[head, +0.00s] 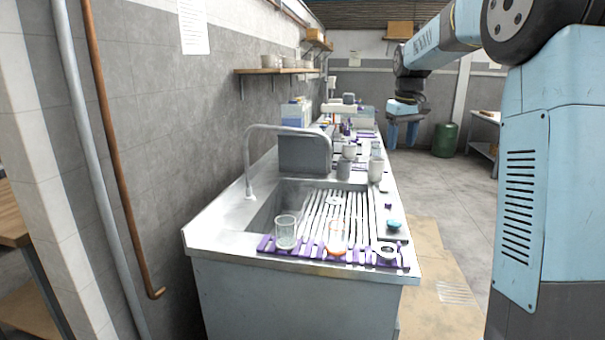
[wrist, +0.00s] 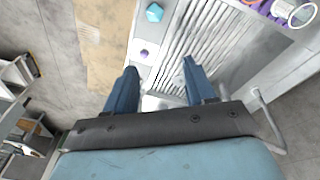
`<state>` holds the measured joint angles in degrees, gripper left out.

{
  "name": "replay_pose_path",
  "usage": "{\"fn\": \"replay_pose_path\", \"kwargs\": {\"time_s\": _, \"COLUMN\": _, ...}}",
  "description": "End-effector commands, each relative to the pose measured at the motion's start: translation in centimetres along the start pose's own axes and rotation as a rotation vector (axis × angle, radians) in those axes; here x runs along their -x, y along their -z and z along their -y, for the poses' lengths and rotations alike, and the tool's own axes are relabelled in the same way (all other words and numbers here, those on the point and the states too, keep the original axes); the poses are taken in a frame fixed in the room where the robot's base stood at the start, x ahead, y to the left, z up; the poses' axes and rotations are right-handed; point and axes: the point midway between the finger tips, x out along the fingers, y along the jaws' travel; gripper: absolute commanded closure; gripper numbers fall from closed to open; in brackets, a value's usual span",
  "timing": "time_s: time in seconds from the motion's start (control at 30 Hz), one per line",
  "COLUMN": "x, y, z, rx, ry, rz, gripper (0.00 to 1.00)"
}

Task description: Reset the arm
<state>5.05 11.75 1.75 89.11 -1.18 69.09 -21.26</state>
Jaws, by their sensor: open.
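My gripper (head: 402,137) hangs in the air past the right side of the counter in the head view, with its fingers pointing down. My light-blue arm comes to it from the right edge. In the wrist view my gripper (wrist: 160,88) shows two blue fingers spread well apart with nothing held between them. Below it lie the steel sink counter (head: 205,222) and its ribbed drainboard (head: 325,208); the ribs also show in the wrist view. The fingers touch nothing that I can see.
A blue item (head: 394,225) lies at the right edge. Cups (head: 375,168) stand farther back. A faucet (head: 249,160) rises at left.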

Motion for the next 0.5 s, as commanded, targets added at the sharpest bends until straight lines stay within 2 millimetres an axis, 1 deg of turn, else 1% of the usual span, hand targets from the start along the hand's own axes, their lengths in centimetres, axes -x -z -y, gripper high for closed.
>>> {"fn": "replay_pose_path", "kwargs": {"time_s": 0.03, "x": 1.0, "y": -1.4, "z": 0.8, "rx": -0.009, "ry": -0.005, "rz": -0.013, "gripper": 0.45}}
{"fn": "replay_pose_path", "kwargs": {"time_s": 0.2, "x": 3.2, "y": -5.6, "z": 3.0, "rx": -0.049, "ry": -0.018, "rz": -0.051, "gripper": 0.45}}
{"fn": "replay_pose_path", "kwargs": {"time_s": 0.4, "x": 5.1, "y": -10.9, "z": 5.6, "rx": -0.095, "ry": -0.029, "rz": -0.096, "gripper": 0.45}}
{"fn": "replay_pose_path", "kwargs": {"time_s": 0.5, "x": 5.6, "y": -13.6, "z": 6.8, "rx": -0.119, "ry": -0.034, "rz": -0.119, "gripper": 0.45}}
